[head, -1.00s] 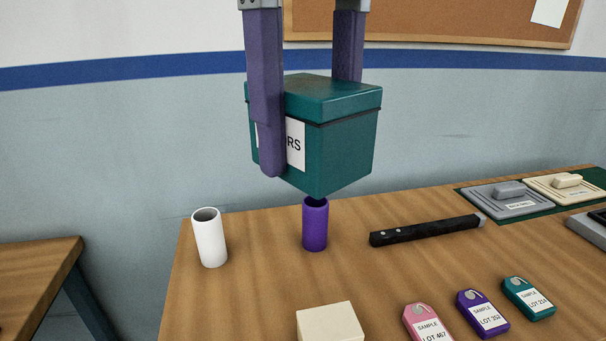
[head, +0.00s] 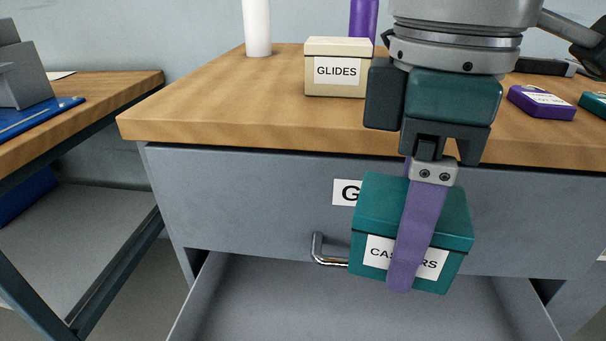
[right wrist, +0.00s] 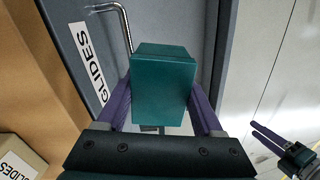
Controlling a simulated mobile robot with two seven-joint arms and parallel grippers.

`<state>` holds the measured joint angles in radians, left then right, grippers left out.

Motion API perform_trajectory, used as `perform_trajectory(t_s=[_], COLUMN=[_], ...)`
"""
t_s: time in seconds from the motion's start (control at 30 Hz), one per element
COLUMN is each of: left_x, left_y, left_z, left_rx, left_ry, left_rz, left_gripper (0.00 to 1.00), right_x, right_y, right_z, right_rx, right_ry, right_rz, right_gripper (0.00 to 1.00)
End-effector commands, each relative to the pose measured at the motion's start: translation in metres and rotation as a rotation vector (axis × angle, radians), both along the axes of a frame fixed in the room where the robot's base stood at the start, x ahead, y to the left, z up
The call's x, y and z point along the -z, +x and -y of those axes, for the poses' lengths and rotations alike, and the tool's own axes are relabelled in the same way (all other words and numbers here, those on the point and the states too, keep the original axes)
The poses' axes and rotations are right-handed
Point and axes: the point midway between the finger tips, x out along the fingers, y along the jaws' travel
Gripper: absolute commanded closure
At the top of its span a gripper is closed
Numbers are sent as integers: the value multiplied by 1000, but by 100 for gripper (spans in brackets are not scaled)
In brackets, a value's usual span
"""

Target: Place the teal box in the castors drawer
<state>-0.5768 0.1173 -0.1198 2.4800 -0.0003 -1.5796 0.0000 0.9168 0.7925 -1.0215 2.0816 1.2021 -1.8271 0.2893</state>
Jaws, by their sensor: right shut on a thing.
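The teal box (head: 370,215), with a white label partly covered by a finger, hangs in my right gripper (head: 422,230), which is shut on it. In the right wrist view the teal box (right wrist: 163,88) sits between the purple fingers. An open grey drawer (head: 265,300) lies below it, and its visible floor is bare. The drawer's front and any label are out of view, so I cannot read whether it is the castors one. My left gripper (right wrist: 268,138) shows small in the right wrist view; whether it is open is unclear.
Above the open drawer is a shut drawer (head: 240,200) with a metal handle (head: 318,250); its label reads GLIDES in the right wrist view. A cream GLIDES box (head: 337,88) stands on the wooden tabletop (head: 220,105) close to my right arm. A side bench stands at left.

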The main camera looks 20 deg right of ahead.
Motion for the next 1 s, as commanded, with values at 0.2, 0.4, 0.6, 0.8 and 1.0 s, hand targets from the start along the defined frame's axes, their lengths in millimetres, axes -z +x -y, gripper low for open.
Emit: perform_trajectory(t_s=[0.2,0.4,0.6,0.8,1.0], left_x=[59,73,102,133,149], left_y=[0,-1,-1,-1,-1], left_z=[0,-1,-1,-1,-1], left_rx=[0,2,3,4,4], left_ry=[0,2,5,5,5], left_rz=[-1,-2,-2,-3,-3], left_gripper=[53,53,53,53,53], right_x=[74,96,149,208,240], right_y=[-11,-14,-15,-15,-14], right_z=[0,0,0,0,1], right_rx=[-146,-194,-196,-195,-196], right_ry=[4,4,2,4,2], right_rz=[3,3,0,2,5], right_gripper=[96,96,96,96,96])
